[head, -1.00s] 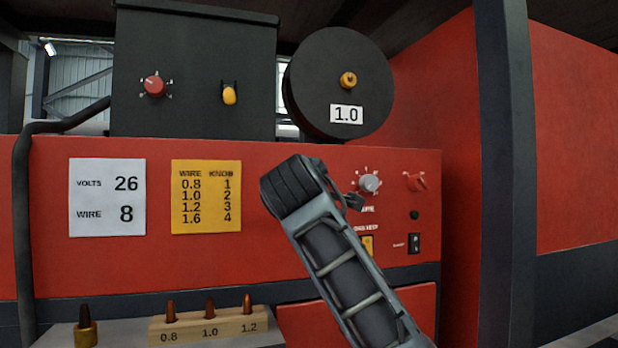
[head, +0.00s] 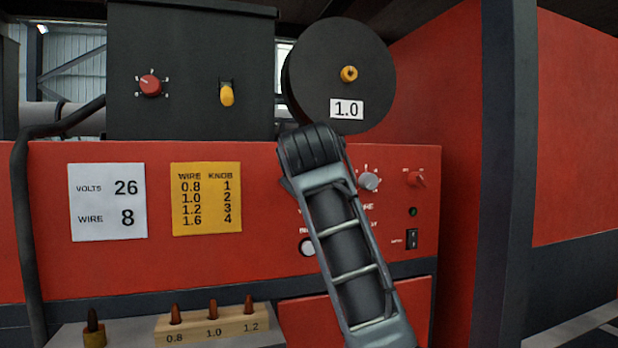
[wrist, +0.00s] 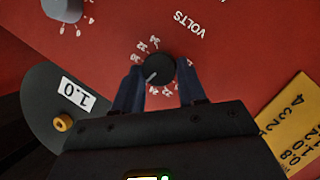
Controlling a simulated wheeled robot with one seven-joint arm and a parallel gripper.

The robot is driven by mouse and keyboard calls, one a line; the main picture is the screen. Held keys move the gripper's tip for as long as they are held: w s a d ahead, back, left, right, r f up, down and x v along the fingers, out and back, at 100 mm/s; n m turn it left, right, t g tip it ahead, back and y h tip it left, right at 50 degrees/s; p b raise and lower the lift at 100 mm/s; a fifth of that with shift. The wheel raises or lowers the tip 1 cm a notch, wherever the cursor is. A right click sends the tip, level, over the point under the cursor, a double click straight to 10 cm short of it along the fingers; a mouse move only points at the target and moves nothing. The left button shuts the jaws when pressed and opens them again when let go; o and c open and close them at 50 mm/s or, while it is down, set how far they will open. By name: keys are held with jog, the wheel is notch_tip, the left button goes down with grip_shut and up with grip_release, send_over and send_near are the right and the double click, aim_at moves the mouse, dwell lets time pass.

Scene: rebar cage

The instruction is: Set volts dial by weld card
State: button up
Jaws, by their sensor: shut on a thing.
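The volts dial (wrist: 159,71) is a black round knob on the red panel, with small numbers around it and VOLTS printed beside it, upside down in the wrist view. Its pale pointer mark aims to the lower left there; I cannot read the number surely. My gripper (wrist: 160,68) is shut on the dial, one dark finger on each side. In the head view my arm hides both dial and gripper. The white weld card (head: 108,202) at the left of the panel reads VOLTS 26, WIRE 8.
A grey knob (head: 369,181) and red knob (head: 415,178) sit right of my arm, above a rocker switch (head: 411,239). A yellow wire card (head: 206,199) is left. The black spool (head: 330,70) marked 1.0 is above. A wooden tip block (head: 212,322) stands below.

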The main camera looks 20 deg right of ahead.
jog(key=shift+d+f, duration=0.1)
jog(key=shift+f, duration=0.05)
dwell(0.3)
jog(key=o, duration=1.1)
jog(key=shift+c, duration=0.2)
jog(key=b+v, duration=0.1)
jog(key=v, duration=0.7)
jog(key=shift+b, duration=0.4)
